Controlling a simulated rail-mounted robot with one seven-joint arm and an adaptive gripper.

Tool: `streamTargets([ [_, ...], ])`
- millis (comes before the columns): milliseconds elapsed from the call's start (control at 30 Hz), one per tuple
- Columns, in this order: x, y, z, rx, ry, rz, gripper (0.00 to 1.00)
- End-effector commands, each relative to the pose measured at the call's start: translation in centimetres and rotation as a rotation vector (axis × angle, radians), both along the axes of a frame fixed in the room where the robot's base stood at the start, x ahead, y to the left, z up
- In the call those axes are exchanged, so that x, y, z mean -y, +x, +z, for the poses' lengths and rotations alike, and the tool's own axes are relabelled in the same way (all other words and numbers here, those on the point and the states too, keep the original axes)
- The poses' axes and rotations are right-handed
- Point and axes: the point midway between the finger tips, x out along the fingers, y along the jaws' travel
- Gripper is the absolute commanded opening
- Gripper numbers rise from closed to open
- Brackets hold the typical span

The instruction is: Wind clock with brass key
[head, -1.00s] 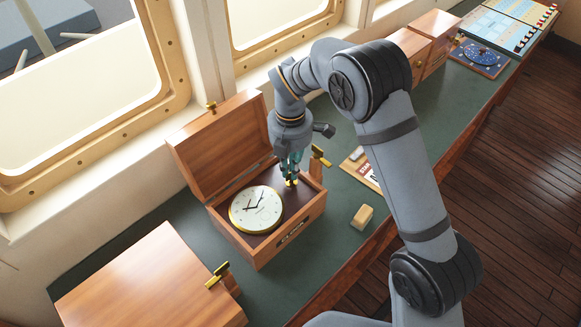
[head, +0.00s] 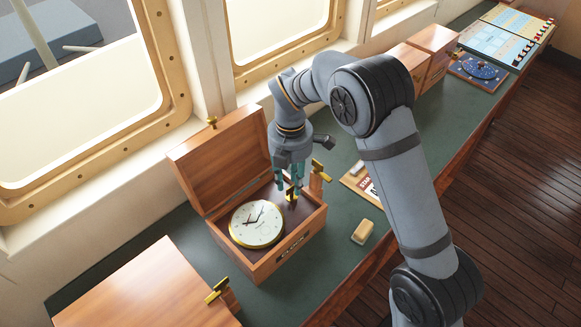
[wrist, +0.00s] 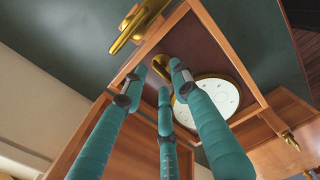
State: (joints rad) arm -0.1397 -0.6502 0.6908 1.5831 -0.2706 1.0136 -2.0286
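The clock (head: 257,222) has a white dial and a brass rim and lies face up inside an open wooden box (head: 285,262). It also shows in the wrist view (wrist: 214,98). The brass key (head: 293,195) stands inside the box beside the clock, near the box's right end. In the wrist view the key (wrist: 161,65) shows just past the fingertips. My gripper (head: 291,190) is over the key, its teal fingers (wrist: 157,85) spread apart and open. Whether a finger touches the key cannot be told. The key's lower end is hard to make out.
The box lid (head: 220,150) stands open on the window side. A brass fitting (head: 319,171) rises at the box's right edge. A closed wooden box (head: 150,290) is at the front left. A small tan block (head: 362,231) lies on the green counter (head: 330,262), which has free room there.

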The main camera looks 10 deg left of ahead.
Motion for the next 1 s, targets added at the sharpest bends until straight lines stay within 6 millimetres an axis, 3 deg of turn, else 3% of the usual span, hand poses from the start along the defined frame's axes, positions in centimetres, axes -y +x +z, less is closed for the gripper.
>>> streamTargets([
  [300, -0.1, 0.1, 6.6, 0.005, 0.004, 0.000, 0.29],
  [500, -0.1, 0.1, 9.7, 0.003, 0.002, 0.000, 0.29],
  [700, 0.0, 0.0, 10.9, 0.001, 0.000, 0.000, 0.29],
  [1000, 0.0, 0.0, 10.9, 0.000, 0.000, 0.000, 0.29],
])
